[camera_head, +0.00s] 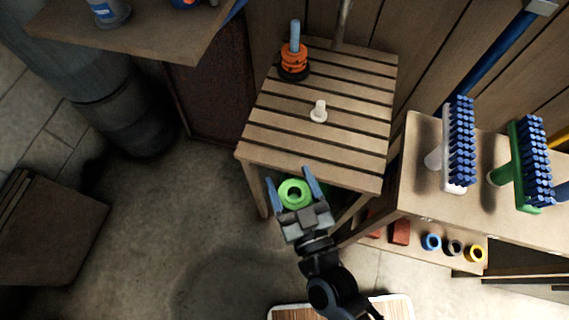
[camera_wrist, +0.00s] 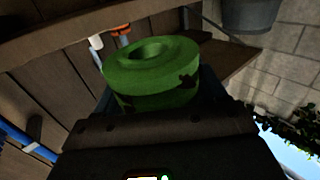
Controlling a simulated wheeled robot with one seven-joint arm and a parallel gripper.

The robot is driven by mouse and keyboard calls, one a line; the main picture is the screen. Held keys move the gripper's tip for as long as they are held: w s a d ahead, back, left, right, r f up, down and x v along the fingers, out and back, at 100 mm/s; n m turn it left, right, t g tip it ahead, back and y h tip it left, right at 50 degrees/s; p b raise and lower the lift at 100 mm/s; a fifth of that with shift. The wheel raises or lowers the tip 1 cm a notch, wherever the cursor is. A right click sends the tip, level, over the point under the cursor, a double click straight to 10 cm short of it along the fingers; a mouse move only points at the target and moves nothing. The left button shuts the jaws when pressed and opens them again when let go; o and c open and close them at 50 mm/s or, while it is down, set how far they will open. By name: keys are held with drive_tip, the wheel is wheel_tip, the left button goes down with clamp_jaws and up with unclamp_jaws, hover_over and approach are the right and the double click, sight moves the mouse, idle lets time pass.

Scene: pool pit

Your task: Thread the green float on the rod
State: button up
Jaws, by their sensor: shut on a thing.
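The green float (camera_head: 295,193), a thick ring with a hole in the middle, is held between the two blue fingers of my gripper (camera_head: 291,182). In the wrist view, the float (camera_wrist: 152,82) lies roughly flat, its hole facing up, with dark marks on its side. My gripper is in front of the slatted table's near edge. The blue rod (camera_head: 295,32) stands upright at the table's back left. Orange rings (camera_head: 294,58) surround its lower part, above a black base (camera_head: 292,74). The float is well apart from the rod.
A short white peg (camera_head: 319,112) stands on the slatted table (camera_head: 270,134), between my gripper and the rod. A wooden shelf (camera_head: 150,35) is at upper left. The table's front slats are clear.

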drive_tip(key=shift+s+d, duration=0.15)
drive_tip(key=shift+s, duration=0.45)
drive_tip(key=shift+r, duration=0.1)
drive_tip(key=shift+r+p, duration=1.15)
drive_tip(key=shift+r, duration=0.05)
drive_tip(key=shift+w, duration=0.15)
